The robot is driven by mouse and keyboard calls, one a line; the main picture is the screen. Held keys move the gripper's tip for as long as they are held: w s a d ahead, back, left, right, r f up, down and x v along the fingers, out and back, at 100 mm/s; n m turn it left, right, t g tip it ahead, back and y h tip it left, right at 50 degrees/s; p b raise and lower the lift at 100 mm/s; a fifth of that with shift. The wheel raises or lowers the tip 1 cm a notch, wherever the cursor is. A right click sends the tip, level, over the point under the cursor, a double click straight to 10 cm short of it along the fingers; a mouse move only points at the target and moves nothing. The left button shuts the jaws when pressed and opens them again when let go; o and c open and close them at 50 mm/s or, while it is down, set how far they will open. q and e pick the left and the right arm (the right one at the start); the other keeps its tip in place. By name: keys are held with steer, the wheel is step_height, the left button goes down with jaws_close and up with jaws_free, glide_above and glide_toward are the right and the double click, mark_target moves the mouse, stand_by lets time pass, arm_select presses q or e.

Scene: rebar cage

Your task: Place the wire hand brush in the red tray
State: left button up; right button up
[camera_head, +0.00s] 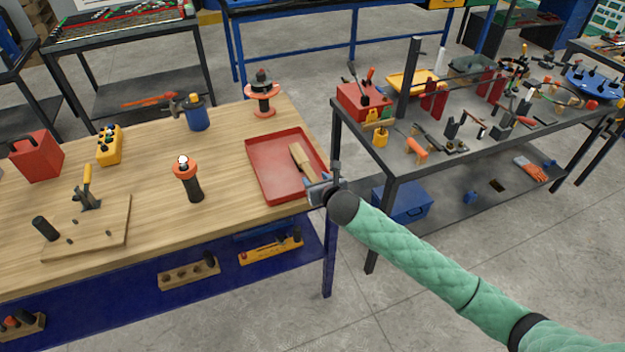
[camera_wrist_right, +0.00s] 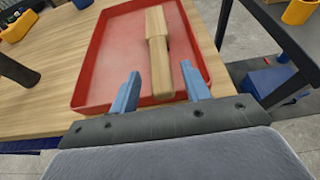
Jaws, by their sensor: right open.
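The wire hand brush (camera_head: 302,160) has a pale wooden handle and lies inside the red tray (camera_head: 262,174), toward its right side. The tray sits at the right end of the wooden workbench. In the right wrist view the brush (camera_wrist_right: 157,50) runs away from my gripper, with its near end between the blue fingertips; the tray's red floor (camera_wrist_right: 115,60) shows around it. My right gripper (camera_head: 318,183) is at the tray's near right corner. Its fingers (camera_wrist_right: 163,88) are apart, with gaps beside the brush. Bristles cannot be made out. My left gripper is not in view.
On the workbench (camera_head: 150,215) stand a black and orange handled tool (camera_head: 188,180), a blue pot (camera_head: 197,115), a yellow block (camera_head: 109,146) and a red box (camera_head: 37,156). A grey metal table (camera_head: 410,165) full of tools stands to the right, across a gap.

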steer(key=b+v, duration=0.2)
steer(key=v, duration=0.6)
steer(key=s+d+f+m+g+h, duration=0.1)
steer(key=s+d+f+m+g, duration=0.15)
steer(key=f+m, duration=0.65)
steer(key=s+d+f+m+g+h, duration=0.1)
steer(key=s+d+f+m, duration=0.2)
steer(key=f, duration=1.1)
steer(key=s+d+f+m+g+h, duration=0.1)
steer(key=s+f+m+g, duration=0.1)
steer(key=f+m, duration=0.75)
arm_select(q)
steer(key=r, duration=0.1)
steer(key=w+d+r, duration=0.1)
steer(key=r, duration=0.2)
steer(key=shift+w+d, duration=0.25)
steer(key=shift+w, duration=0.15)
arm_select(e)
steer(key=s+d+f+m+g, duration=0.2)
steer(key=s+f+m, duration=0.6)
steer(key=s+f, duration=0.6)
steer(key=s+d+f+m+g, duration=0.2)
steer(key=s+f+m, duration=0.6)
steer(key=s+f, duration=0.6)
steer(key=s+g, duration=0.1)
steer(key=s, duration=0.4)
steer(key=shift+s+d+f+g+h, duration=0.25)
steer(key=shift+f+g+h, duration=0.05)
steer(key=shift+g+h, duration=0.1)
